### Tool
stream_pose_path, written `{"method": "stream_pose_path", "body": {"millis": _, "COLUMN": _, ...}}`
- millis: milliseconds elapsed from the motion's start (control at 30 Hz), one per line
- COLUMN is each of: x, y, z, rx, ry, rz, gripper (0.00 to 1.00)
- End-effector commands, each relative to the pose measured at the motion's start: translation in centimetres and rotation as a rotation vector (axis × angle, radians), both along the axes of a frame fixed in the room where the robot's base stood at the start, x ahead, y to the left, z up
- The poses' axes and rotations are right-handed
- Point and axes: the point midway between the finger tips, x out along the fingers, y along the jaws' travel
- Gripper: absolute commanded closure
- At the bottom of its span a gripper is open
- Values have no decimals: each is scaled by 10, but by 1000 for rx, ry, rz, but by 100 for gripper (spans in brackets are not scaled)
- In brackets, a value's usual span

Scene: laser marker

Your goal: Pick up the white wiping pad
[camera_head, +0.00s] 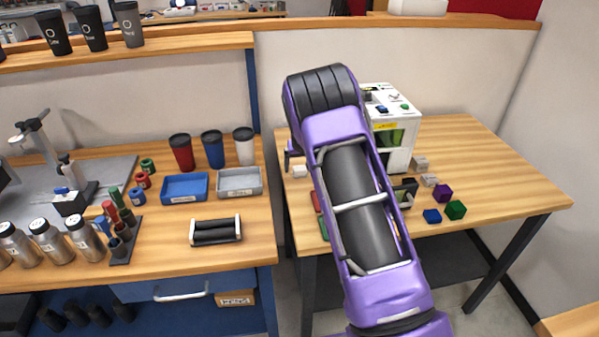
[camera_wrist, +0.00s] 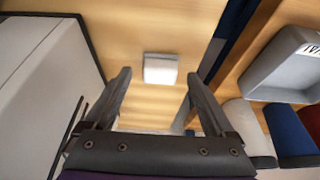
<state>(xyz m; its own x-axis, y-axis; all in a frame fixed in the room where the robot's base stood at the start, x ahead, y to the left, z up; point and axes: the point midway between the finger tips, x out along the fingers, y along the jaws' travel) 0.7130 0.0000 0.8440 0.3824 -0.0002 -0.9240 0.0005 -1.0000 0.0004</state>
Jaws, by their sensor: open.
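The white wiping pad appears to be the small white block (camera_wrist: 160,69) on the wooden table in the wrist view. It also shows in the head view (camera_head: 299,171), just left of my arm. My gripper (camera_wrist: 158,76) is open and empty. In the wrist view its two fingers stand apart, one on each side of the pad, and the pad appears beyond the fingertips, with no contact visible. In the head view my purple arm hides most of the gripper.
The white laser machine (camera_head: 397,135) stands close on the right table; its side (camera_wrist: 40,80) fills the wrist view's left. The grey tray (camera_wrist: 262,78) and several cups are at its right. Coloured cubes (camera_head: 455,210) lie right of my arm. A gap separates the tables.

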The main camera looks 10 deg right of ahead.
Motion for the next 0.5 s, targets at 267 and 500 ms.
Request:
{"method": "stream_pose_path", "body": {"millis": 267, "x": 3, "y": 0, "z": -5, "rx": 0, "ry": -1, "rz": -1, "gripper": 11}}
{"method": "stream_pose_path", "body": {"millis": 500, "x": 2, "y": 0, "z": -5, "rx": 0, "ry": 0, "rz": -1, "gripper": 47}}
